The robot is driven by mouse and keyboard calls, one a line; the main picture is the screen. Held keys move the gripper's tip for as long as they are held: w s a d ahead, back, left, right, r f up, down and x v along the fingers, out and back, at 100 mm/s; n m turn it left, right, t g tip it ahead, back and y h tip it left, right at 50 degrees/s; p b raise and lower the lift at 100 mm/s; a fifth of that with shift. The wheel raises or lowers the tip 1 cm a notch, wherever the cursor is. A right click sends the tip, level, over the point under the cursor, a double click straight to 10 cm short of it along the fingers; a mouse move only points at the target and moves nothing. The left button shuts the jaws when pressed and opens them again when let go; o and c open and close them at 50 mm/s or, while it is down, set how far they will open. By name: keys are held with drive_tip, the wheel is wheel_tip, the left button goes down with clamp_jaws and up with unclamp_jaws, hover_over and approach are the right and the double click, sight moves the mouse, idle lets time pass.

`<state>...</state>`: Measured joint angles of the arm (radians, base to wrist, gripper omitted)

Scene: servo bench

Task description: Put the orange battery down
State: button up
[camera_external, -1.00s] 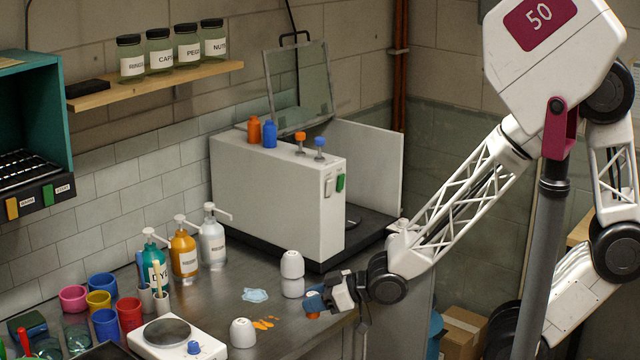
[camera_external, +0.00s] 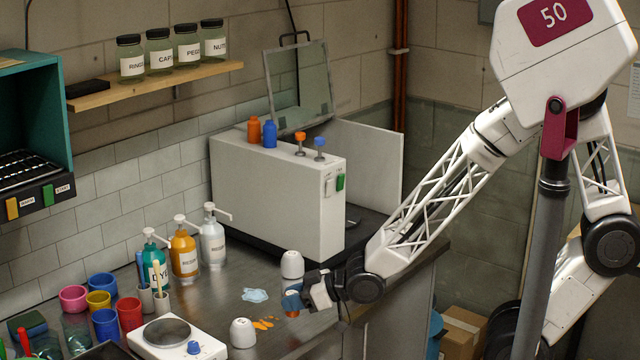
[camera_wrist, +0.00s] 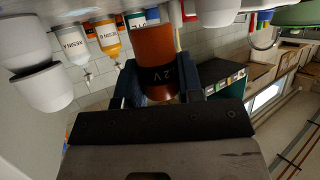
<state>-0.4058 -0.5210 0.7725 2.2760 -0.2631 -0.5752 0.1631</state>
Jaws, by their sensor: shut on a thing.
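The orange battery (camera_wrist: 155,58), with a dark band reading "2V", stands between the two blue fingers of my gripper (camera_wrist: 158,90) in the wrist view. My gripper is shut on it. In the external view my gripper (camera_external: 293,303) is low over the front part of the metal bench (camera_external: 222,287), and a small orange bit of the battery (camera_external: 292,314) shows below the fingers. I cannot tell whether the battery's base touches the bench.
White cups (camera_external: 292,264) are stacked just behind my gripper, and another white cup (camera_external: 243,333) is to its left. A blue puddle (camera_external: 255,295) and orange spill (camera_external: 263,324) lie nearby. A white scale (camera_external: 178,340) stands front left; pump bottles (camera_external: 183,250) stand further back.

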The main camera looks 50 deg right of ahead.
drive_tip(key=shift+w+a+f, duration=0.15)
drive_tip(key=shift+w+f, duration=0.15)
drive_tip(key=shift+f, duration=1.25)
drive_tip(key=shift+f, duration=0.2)
drive_tip(key=o, duration=1)
drive_tip(key=shift+c, duration=0.2)
drive_tip(key=shift+s, duration=0.1)
drive_tip(key=shift+v, duration=3.85)
